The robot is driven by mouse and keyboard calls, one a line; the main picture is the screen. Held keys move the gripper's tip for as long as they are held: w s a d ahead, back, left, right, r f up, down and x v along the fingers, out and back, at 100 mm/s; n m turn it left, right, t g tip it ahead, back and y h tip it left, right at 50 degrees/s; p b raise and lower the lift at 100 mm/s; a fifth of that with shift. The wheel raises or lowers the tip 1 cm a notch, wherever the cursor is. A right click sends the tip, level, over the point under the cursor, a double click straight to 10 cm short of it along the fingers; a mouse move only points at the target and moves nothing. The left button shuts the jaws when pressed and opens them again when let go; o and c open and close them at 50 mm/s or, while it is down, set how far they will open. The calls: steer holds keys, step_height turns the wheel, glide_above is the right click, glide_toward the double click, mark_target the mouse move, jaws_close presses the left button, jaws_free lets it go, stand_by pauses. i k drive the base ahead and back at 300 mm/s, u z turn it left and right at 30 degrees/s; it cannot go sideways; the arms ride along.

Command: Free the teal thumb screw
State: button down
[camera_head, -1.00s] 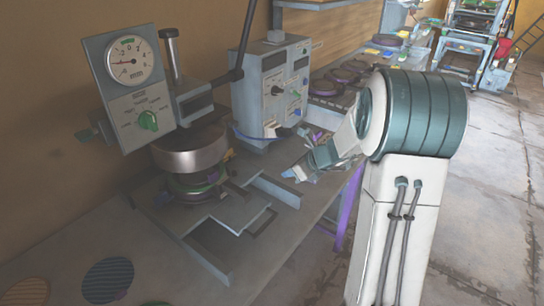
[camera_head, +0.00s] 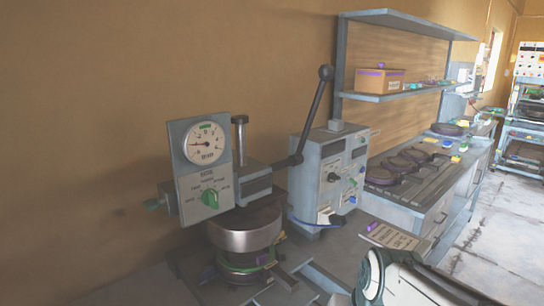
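The press stands on the bench at lower centre-left, with a round metal drum (camera_head: 245,232) under its head. My gripper is out of view. Only a white and dark part of my arm shows at the bottom right, well away from the knob.
A long dark lever (camera_head: 313,115) rises behind the press. A grey control box (camera_head: 330,175) stands to its right. A wall shelf (camera_head: 410,90) holds a cardboard box (camera_head: 380,82). Space left of the knob looks clear up to the wall.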

mark_target(151, 205)
steer(key=u, duration=1.35)
